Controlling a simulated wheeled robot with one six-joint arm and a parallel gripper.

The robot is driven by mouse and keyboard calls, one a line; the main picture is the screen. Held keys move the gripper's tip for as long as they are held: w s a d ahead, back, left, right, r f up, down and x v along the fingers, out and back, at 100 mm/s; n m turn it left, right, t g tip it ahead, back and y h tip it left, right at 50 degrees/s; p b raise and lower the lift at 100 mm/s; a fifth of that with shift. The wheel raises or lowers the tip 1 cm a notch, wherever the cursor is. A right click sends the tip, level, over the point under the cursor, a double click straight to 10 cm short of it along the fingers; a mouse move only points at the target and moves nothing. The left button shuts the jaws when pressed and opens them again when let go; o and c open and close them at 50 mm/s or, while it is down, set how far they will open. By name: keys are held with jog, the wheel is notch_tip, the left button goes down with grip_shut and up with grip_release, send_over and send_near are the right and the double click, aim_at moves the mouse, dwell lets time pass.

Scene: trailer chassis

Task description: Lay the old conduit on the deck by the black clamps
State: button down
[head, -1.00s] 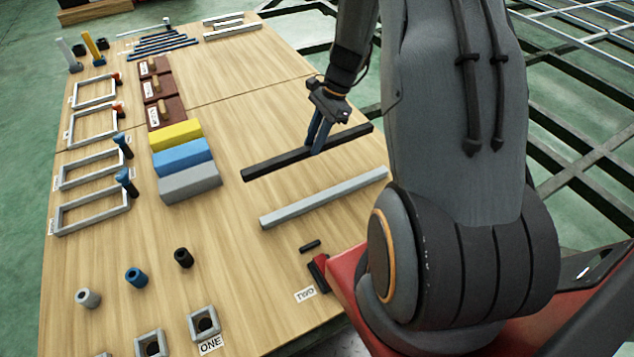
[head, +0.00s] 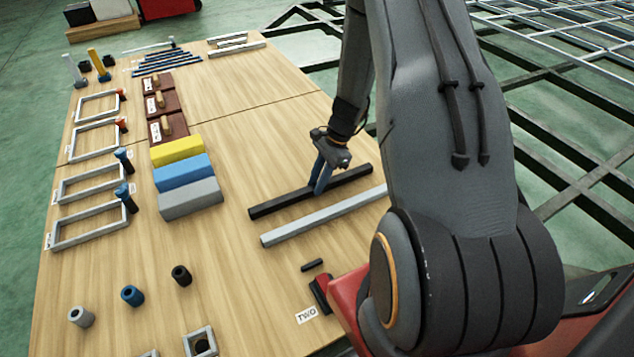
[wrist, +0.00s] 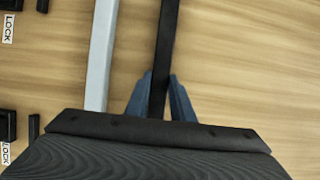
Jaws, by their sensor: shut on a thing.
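A long black bar (head: 275,206) is in my gripper (head: 320,190), which is shut on it near its middle. The wrist view shows the two blue fingers, one on each side of the black bar (wrist: 168,40). I cannot tell whether the bar touches the wooden top. A light grey bar (head: 300,226) lies roughly parallel on the near side, apart from it; it is left of it in the wrist view (wrist: 101,55). Black blocks (wrist: 8,124) with slim black pieces beside them and "LOCK" labels show at the left edge of the wrist view.
The wooden top (head: 235,270) is clear left of the bars. Grey (head: 190,198), blue and yellow blocks stand further left. An open metal frame (head: 575,125) is at right. My arm hides part of the top.

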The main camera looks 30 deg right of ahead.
jog(key=c, duration=1.5)
grip_release()
jog(key=shift+f, duration=0.1)
jog(key=shift+c, duration=0.2)
jog(key=p+v, duration=0.2)
jog(key=v, duration=1)
jog(key=a+r+n, duration=0.3)
jog(key=a+r, duration=0.3)
jog(key=s+a+r+n+h, duration=0.2)
jog(key=s+a+r+n, duration=0.4)
jog(key=a+r, duration=0.25)
jog(key=s+a+r+n+h, duration=0.1)
jog(key=s+a+r+n, duration=0.3)
jog(key=s, duration=0.4)
jog(key=s+a+r+n, duration=0.4)
jog(key=s+a+n, duration=0.2)
jog(key=s, duration=0.3)
jog(key=shift+a+n+h, duration=0.35)
jog(key=shift+n+h, duration=0.05)
jog(key=shift+n, duration=0.4)
